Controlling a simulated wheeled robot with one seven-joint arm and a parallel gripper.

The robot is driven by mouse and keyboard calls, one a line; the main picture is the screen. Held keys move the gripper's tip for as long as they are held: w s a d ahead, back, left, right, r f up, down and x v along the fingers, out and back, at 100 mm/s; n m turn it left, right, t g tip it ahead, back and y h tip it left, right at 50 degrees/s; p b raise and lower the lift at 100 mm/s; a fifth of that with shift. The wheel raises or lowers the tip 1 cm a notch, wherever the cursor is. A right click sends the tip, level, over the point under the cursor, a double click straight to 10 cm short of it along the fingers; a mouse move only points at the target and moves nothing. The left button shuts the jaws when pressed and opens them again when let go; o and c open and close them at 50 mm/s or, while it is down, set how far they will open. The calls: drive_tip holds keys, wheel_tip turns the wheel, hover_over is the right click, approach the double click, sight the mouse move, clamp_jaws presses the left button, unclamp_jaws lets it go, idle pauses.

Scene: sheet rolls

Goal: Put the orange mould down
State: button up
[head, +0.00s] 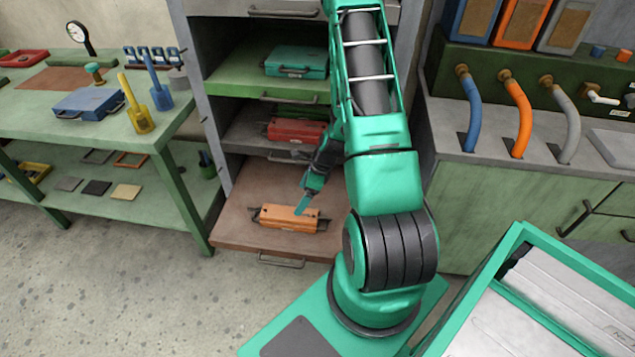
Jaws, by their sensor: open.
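The orange mould (287,218) is a flat orange block with dark fittings at its ends. It rests on the brown pulled-out bottom drawer (235,227) of the cabinet. My gripper (307,204) is green and reaches down over the right half of the mould, with a fingertip at its top. The fingers are open. I cannot tell whether they touch the mould. My arm hides the right side of the drawer.
Above, a red mould (296,130) and a teal mould (297,61) lie in other drawers. A green workbench (60,130) with tools stands left. A counter (540,130) with coloured hoses stands right.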

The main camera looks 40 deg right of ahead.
drive_tip(key=s+r+n+g+h, duration=0.1)
drive_tip(key=s+r+n, duration=0.25)
drive_tip(key=r, duration=0.45)
drive_tip(key=s+r+n+g+h, duration=0.1)
drive_tip(key=s+r+n, duration=0.1)
drive_tip(key=r+n, duration=0.45)
drive_tip(key=s+r+n, duration=0.3)
drive_tip(key=r, duration=0.7)
drive_tip(key=s+a+r+n, duration=0.3)
drive_tip(key=s+r, duration=0.3)
drive_tip(key=s, duration=0.2)
drive_tip(key=s+a+r+n+g, duration=0.1)
drive_tip(key=s+a+r+n, duration=0.2)
drive_tip(key=s+r+n, duration=0.2)
drive_tip(key=s+r, duration=0.1)
drive_tip(key=s, duration=0.2)
drive_tip(key=shift+s+r+h, duration=0.2)
drive_tip(key=shift+r+h, duration=0.1)
drive_tip(key=shift+r, duration=0.05)
drive_tip(key=shift+w+f+g, duration=0.25)
drive_tip(key=shift+w+g, duration=0.05)
drive_tip(key=shift+w, duration=0.35)
